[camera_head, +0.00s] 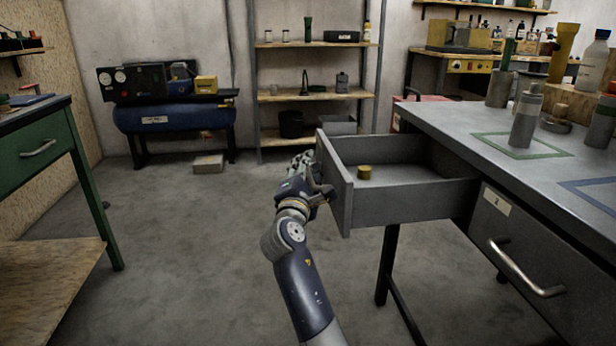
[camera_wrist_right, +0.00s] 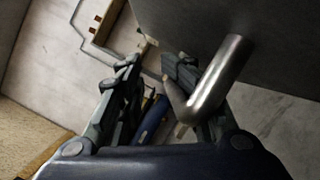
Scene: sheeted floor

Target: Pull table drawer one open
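The grey table drawer (camera_head: 400,208) at the left end of the workbench stands well out from the bench, with its inside showing. A small brass-coloured cylinder (camera_head: 364,173) lies in it. My right gripper (camera_head: 312,178) is at the outer face of the drawer front. In the right wrist view, the drawer's bent metal handle (camera_wrist_right: 218,75) crosses beside the right-hand finger of my right gripper (camera_wrist_right: 152,68). The two fingers are apart, with a gap showing between them. Whether the handle touches a finger is unclear. My left gripper is not in view.
A second drawer labelled 2 (camera_head: 497,202), with a bar handle (camera_head: 526,270), is shut at the right. The bench top (camera_head: 455,122) holds bottles and canisters. A green table (camera_head: 40,137) stands at the left. The floor (camera_head: 170,270) between is clear.

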